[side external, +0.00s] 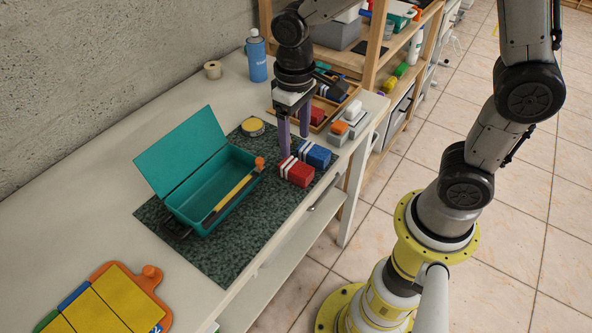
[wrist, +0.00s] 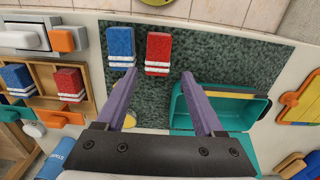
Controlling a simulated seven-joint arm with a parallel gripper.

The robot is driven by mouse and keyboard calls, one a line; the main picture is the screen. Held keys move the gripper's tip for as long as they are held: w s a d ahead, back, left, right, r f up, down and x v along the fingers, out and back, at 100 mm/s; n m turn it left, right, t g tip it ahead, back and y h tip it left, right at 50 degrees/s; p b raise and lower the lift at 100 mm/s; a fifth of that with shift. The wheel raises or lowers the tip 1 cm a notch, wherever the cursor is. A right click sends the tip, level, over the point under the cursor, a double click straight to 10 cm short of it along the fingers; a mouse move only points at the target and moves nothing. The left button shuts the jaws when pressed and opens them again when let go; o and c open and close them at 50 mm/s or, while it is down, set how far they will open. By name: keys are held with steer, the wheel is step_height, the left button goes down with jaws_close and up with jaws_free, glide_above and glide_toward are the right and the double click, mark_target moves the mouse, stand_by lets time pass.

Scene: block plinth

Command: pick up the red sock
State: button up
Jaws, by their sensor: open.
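A red block-like item with white stripes (side external: 299,175) lies on the dark green mat (side external: 225,262), near the table's front edge. It fits the red sock, though it looks stiff and boxy. It also shows in the wrist view (wrist: 158,48), at the top centre. A matching blue item (side external: 317,154) lies close beside it, to its left in the wrist view (wrist: 120,42). My gripper (side external: 295,146) is open and empty, pointing down above the mat near the two items. In the wrist view my fingertips (wrist: 160,74) are spread wide, with the red item just beyond the gap.
An open teal box (side external: 190,212) holding a long yellow-and-black tool stands on the mat. A yellow round tin (side external: 253,127) sits behind my gripper. A wooden tray (wrist: 88,104) holds another red item (wrist: 70,81) and blue item (wrist: 17,77). A blue bottle (side external: 256,57) stands farther back.

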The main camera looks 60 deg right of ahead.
mark_target(296, 166)
steer(key=f, duration=0.9)
steer(key=shift+d+f, duration=0.2)
steer(key=shift+f, duration=0.1)
steer(key=shift+c, duration=0.3)
steer(key=c, duration=1)
steer(key=shift+c, duration=0.2)
steer(key=shift+r, duration=0.1)
